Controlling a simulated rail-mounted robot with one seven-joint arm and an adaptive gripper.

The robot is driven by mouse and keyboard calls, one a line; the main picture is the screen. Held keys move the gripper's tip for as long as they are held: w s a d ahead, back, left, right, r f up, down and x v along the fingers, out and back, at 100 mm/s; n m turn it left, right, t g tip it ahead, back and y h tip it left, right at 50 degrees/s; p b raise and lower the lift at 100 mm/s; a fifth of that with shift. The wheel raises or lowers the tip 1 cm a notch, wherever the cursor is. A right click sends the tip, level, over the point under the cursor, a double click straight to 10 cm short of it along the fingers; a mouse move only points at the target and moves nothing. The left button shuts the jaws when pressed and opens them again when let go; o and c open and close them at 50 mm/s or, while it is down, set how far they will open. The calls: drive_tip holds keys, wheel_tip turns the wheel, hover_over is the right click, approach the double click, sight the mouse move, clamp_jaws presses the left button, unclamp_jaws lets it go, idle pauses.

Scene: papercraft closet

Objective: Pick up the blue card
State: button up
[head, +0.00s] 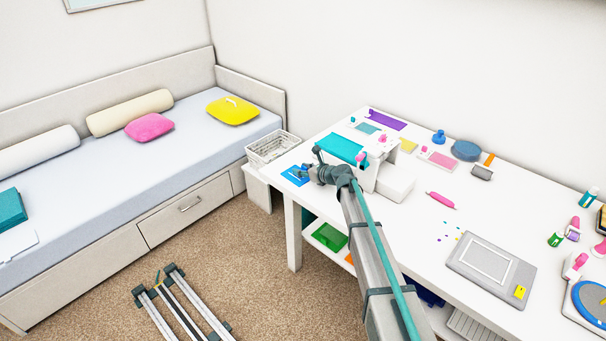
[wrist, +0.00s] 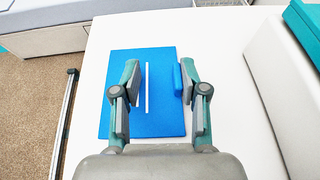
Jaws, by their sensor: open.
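The blue card (head: 289,177) lies at the left end of the white table, near its corner. In the wrist view the blue card (wrist: 120,64) is a flat blue rectangle with a thin white strip down its middle. A small raised blue piece (wrist: 178,80) shows at its right edge, beside the right finger; I cannot tell if it is part of the card. My gripper (wrist: 160,70) is open over the card, with one finger on each side of the white strip. In the head view my gripper (head: 306,172) partly hides the card. Whether the fingertips touch it is unclear.
A white machine (head: 397,181) with a teal top (head: 341,147) stands close on the right. A white basket (head: 271,148) is beyond the table's left end. Several craft tools, a pink pen (head: 440,200) and a grey tablet (head: 491,268) lie farther right.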

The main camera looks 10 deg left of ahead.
drive_tip(key=shift+s+a+f, duration=0.1)
drive_tip(key=shift+s+f, duration=0.15)
drive_tip(key=shift+f, duration=0.1)
clamp_jaws()
idle(0.4)
